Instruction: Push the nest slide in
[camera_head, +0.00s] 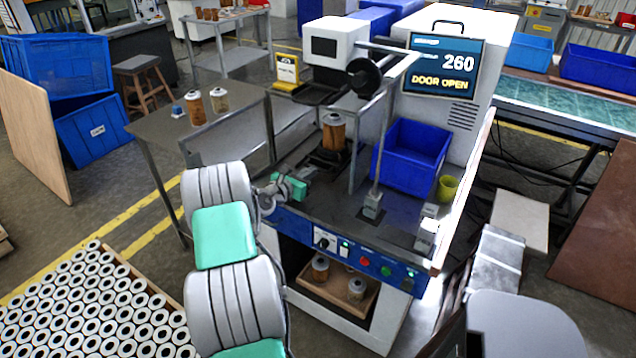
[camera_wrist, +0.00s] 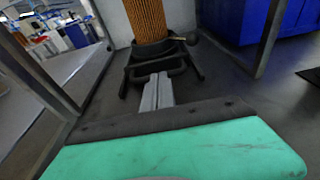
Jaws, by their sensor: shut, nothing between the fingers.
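The nest slide (camera_wrist: 130,68) is a black frame with a cup, lying on the machine's dark deck ahead of my gripper. A filter cartridge (camera_wrist: 147,20) with orange-brown pleats stands upright in the cup; the head view shows this cartridge (camera_head: 334,133) too, below the machine's head. My gripper (camera_wrist: 160,76) is shut and empty, its grey fingers pointing at the slide's front bar. The tips are at or very close to the bar; I cannot tell whether they touch. In the head view my gripper (camera_head: 309,173) is over the front left of the deck, and the slide is partly hidden.
The machine's screen (camera_head: 442,66) reads 260 and DOOR OPEN. A blue bin (camera_head: 412,157) stands right of the slide, with a door-frame post (camera_head: 379,150) between. A yellow-green cup (camera_head: 447,188) is farther right. A side table (camera_head: 160,125) with cartridges stands left.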

